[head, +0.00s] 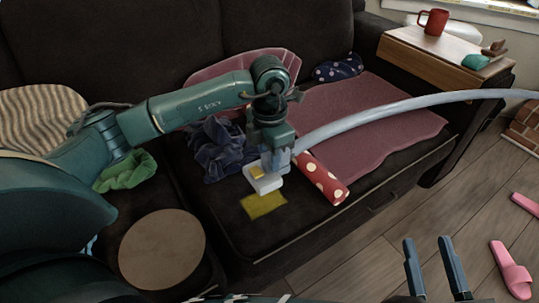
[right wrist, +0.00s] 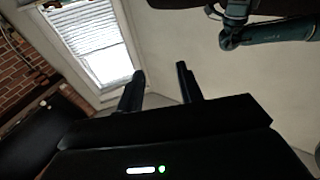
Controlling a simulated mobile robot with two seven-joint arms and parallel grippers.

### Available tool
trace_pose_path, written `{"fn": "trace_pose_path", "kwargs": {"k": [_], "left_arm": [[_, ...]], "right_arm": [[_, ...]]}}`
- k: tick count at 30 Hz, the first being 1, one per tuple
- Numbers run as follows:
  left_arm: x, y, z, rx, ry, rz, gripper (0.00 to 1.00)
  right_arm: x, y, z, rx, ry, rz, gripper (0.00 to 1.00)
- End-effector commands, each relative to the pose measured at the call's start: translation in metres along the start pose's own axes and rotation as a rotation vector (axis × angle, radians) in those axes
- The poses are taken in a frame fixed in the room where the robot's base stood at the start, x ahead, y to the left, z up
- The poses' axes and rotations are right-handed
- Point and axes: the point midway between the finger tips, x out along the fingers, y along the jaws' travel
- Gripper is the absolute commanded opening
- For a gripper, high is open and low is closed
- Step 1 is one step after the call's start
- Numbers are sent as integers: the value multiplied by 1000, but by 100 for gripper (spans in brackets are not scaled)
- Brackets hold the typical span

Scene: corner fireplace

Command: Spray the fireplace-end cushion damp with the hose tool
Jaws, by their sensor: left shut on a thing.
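The fireplace-end cushion is the dark seat cushion (head: 290,228) at the right of the sofa, towards the brickwork. My left gripper (head: 277,158) points down over its front left part, shut on the hose tool (head: 265,184). The tool has a pale head with a yellow patch on top; a pale blue-grey hose (head: 400,105) arcs from it to the right edge. A flat yellow patch (head: 263,205) shows on the cushion just below the tool head. I cannot tell whether they touch. My right gripper (head: 435,268) is open and empty, low at the right; its fingers also show in the right wrist view (right wrist: 158,88).
On the cushion are a mauve blanket (head: 375,120), a red polka-dot roll (head: 323,180) and dark blue cloth (head: 217,150). A green cloth (head: 128,172) lies left. A wooden armrest tray (head: 440,55) bears a red mug (head: 433,21). Pink slippers (head: 511,270) lie on the floor.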

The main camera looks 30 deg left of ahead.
Motion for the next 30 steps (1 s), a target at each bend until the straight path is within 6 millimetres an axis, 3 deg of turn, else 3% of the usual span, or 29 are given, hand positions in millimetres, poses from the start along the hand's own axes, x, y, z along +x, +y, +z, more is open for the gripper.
{"fn": "trace_pose_path", "kwargs": {"k": [4,8,15,30], "left_arm": [[0,0,0,0,-1,0,6],[-6,0,0,0,-1,0,6],[-30,0,0,0,-2,1,6],[-80,0,0,0,-2,1,6]], "right_arm": [[0,0,0,0,0,0,36],[1,1,-4,-5,1,0,36],[2,4,-15,-51,-2,5,36],[-7,12,-4,-108,-130,36,36]]}}
